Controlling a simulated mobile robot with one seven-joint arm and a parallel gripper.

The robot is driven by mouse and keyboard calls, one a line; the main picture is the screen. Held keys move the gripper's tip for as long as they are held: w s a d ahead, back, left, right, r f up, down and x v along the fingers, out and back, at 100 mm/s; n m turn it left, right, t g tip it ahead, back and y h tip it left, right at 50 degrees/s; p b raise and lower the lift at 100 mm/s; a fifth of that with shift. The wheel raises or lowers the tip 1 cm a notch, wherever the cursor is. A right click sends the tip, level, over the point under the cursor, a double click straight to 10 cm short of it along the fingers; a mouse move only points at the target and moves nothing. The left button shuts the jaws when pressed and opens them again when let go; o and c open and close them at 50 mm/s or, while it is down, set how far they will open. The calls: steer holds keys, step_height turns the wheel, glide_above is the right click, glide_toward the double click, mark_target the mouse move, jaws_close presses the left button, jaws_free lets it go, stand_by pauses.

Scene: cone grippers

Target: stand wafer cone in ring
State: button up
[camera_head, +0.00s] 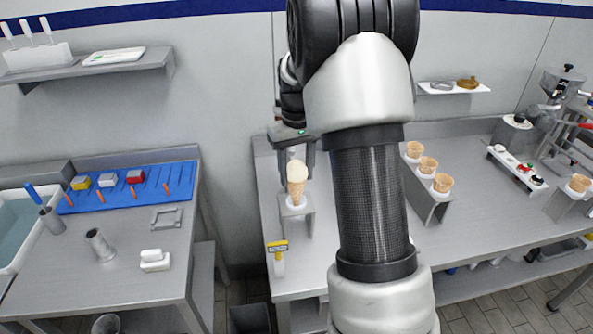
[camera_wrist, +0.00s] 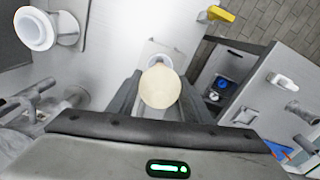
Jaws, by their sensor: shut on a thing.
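The wafer cone (camera_head: 297,188), topped with a pale cream scoop (camera_head: 299,171), is upright at the small grey stand (camera_head: 310,203) with a white ring (camera_head: 287,209). Its lower tip overlaps the ring in the head view; I cannot tell how deep it sits. My gripper (camera_head: 299,161) comes down from above, partly hidden by my arm, and is shut on the cone. In the wrist view the round scoop (camera_wrist: 161,86) lies between my fingers, hiding the cone below it. The white ring (camera_wrist: 158,61) shows just beyond the scoop.
A yellow-headed tool (camera_head: 278,247) stands at the bench's front edge, near the ring stand. Several wafer cones (camera_head: 428,165) stand in a rack to the right behind my arm. The left bench holds a blue mat (camera_head: 125,187) and a metal cup (camera_head: 98,244). A floor gap separates the benches.

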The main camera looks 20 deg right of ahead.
mark_target(296, 188)
steer(key=shift+f+b, duration=1.6)
steer(key=shift+f, duration=1.1)
steer(key=o, duration=0.8)
steer(key=shift+r, duration=0.15)
step_height(296, 188, up, 17)
steer(key=shift+r+p, duration=0.1)
steer(key=shift+p, duration=0.5)
